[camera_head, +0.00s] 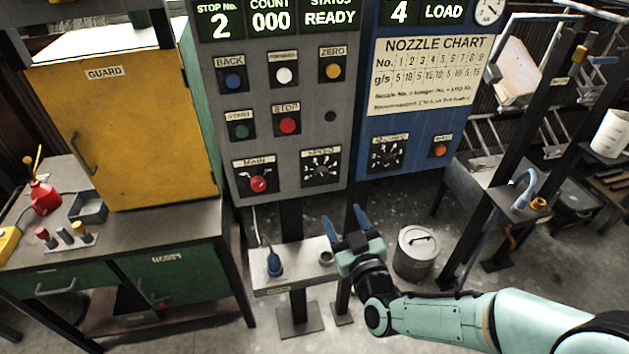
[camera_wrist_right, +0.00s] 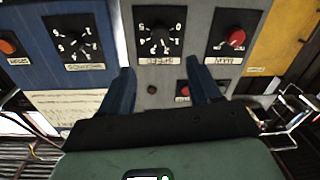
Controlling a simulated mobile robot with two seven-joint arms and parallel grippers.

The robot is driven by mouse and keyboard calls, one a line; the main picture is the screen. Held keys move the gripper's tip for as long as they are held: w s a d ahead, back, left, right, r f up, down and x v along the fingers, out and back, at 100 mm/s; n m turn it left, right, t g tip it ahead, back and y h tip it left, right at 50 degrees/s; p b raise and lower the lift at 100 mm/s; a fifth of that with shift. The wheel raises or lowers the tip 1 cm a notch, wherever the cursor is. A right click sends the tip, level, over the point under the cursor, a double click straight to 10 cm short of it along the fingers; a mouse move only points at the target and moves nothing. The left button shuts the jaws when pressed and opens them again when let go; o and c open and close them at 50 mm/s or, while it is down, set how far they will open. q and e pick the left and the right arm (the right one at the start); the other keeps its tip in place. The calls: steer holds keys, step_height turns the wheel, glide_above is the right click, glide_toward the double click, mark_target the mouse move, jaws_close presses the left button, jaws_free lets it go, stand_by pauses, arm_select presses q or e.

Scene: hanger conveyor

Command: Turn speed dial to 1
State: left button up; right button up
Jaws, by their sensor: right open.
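The speed dial (camera_head: 321,168) is a black knob on a numbered plate, low on the grey control panel, under a label that reads SPEED. In the right wrist view the speed dial (camera_wrist_right: 160,38) appears upside down, just beyond and between my fingertips. I cannot tell which number its pointer marks. My right gripper (camera_head: 347,217) is open, with blue fingers pointing up toward the panel. In the head view it is below and slightly right of the dial, apart from it. The gripper's two fingers (camera_wrist_right: 160,70) hold nothing. My left gripper is not in view.
A red MAIN switch (camera_head: 258,184) is left of the dial, and a blue panel with another dial (camera_head: 386,155) is right of it. Red STOP button (camera_head: 288,125) is above. A small shelf (camera_head: 296,270) and a lidded can (camera_head: 415,252) are below. Yellow guard cabinet (camera_head: 130,120) stands left.

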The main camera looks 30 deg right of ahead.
mark_target(324, 177)
arm_select(q)
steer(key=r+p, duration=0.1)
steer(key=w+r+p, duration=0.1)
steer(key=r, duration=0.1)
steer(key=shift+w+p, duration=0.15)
steer(key=shift+p, duration=0.2)
arm_select(e)
steer(key=w, duration=0.4)
steer(key=w+d, duration=0.1)
steer(key=w, duration=0.3)
steer(key=w+d, duration=0.1)
steer(key=w, duration=0.4)
steer(key=shift+d, duration=0.25)
steer(key=c, duration=1)
